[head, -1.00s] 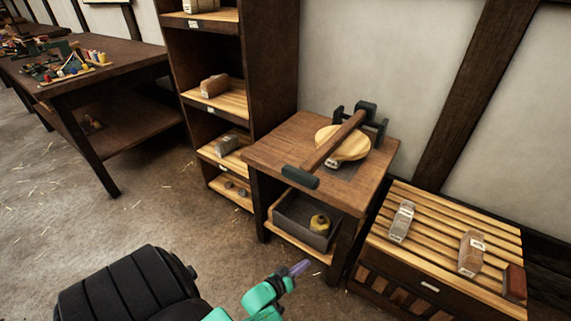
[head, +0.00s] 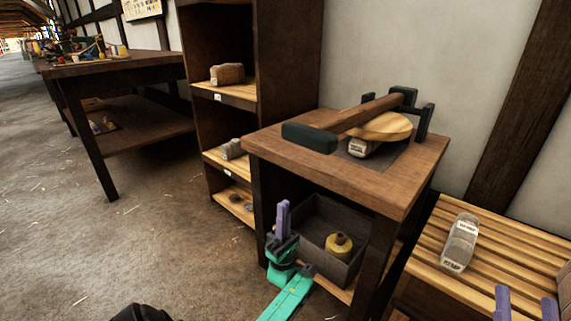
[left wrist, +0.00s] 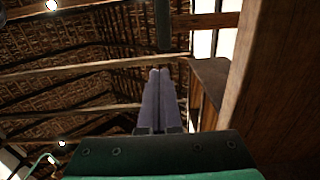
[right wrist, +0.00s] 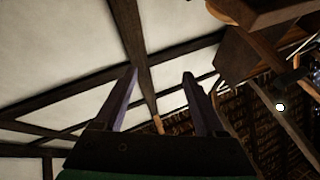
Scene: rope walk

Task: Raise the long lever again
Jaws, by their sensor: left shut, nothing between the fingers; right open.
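The long lever is a wooden beam (head: 360,115) with a dark green handle (head: 310,137) at its near left end and a dark pivot bracket (head: 425,120) at the back. It lies low across a round wooden disc (head: 386,127) on a small table (head: 280,148). My left gripper (head: 283,215) is shut and empty, pointing up in front of the table, below the handle and apart from it. Its shut fingers (left wrist: 158,100) point up in the left wrist view. My right gripper (head: 525,303) is open and empty at the lower right, its fingers apart in the right wrist view (right wrist: 165,95).
A labelled grey block (head: 363,147) sits under the disc. A grey bin (head: 345,222) with a yellow object (head: 339,246) stands on the table's lower shelf. A slatted bench (head: 425,245) is at right, a shelf unit (head: 285,60) behind left.

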